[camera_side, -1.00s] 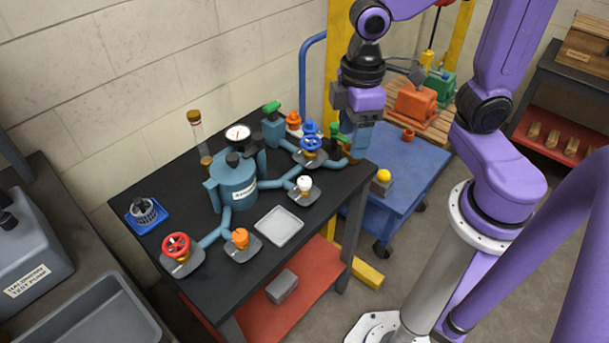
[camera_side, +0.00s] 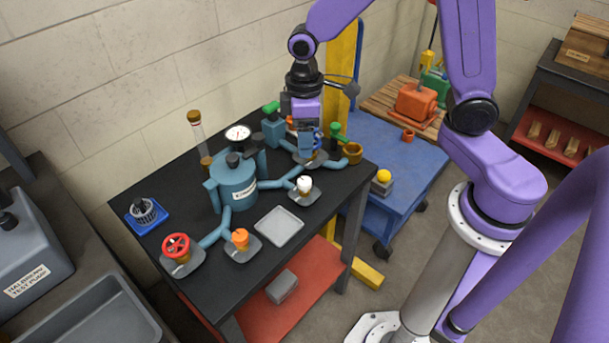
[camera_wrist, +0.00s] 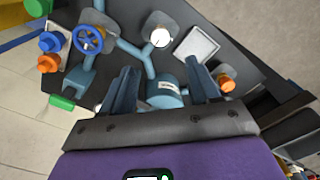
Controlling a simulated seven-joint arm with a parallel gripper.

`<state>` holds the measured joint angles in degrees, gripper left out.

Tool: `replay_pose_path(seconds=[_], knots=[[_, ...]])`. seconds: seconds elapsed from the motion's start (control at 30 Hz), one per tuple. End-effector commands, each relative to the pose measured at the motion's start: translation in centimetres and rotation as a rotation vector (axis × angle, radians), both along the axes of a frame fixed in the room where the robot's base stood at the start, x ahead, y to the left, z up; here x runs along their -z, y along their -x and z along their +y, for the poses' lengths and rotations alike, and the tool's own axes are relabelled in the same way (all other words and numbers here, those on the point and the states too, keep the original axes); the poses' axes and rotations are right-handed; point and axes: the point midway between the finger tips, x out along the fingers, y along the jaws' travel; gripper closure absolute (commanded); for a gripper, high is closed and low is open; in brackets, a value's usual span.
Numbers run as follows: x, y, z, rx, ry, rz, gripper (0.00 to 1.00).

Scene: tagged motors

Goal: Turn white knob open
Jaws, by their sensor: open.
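The white knob (camera_side: 304,184) sits upright on a grey square base at the right part of the black bench in the side view. It also shows at the top centre of the wrist view (camera_wrist: 160,37), beyond my fingertips. My gripper (camera_side: 309,152) is open and empty, pointing down behind the white knob and apart from it. In the side view my gripper hides most of the blue handwheel, which is plain at the upper left of the wrist view (camera_wrist: 88,39).
A teal tank (camera_side: 233,185) with pipes stands mid-bench. A red handwheel (camera_side: 176,246), an orange knob (camera_side: 240,237) and a grey tray (camera_side: 279,226) lie toward the front. A glass tube (camera_side: 197,135) and a gauge (camera_side: 238,133) rise behind. A brown cup (camera_side: 352,152) is at the right.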

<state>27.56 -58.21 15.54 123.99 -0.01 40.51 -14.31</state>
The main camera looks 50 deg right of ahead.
Motion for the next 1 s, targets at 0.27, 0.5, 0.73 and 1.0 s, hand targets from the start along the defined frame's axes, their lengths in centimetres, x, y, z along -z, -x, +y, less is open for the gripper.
replay_pose_path(seconds=[0.27,0.5,0.73,1.0], knots=[[4.8,0.1,0.0,-0.001,0.004,0.005,0.39],[8.4,0.1,0.0,-0.001,0.002,0.004,0.39],[11.0,0.1,0.0,0.0,0.001,0.002,0.39],[12.1,0.0,0.0,-0.001,-0.001,-0.001,0.39]])
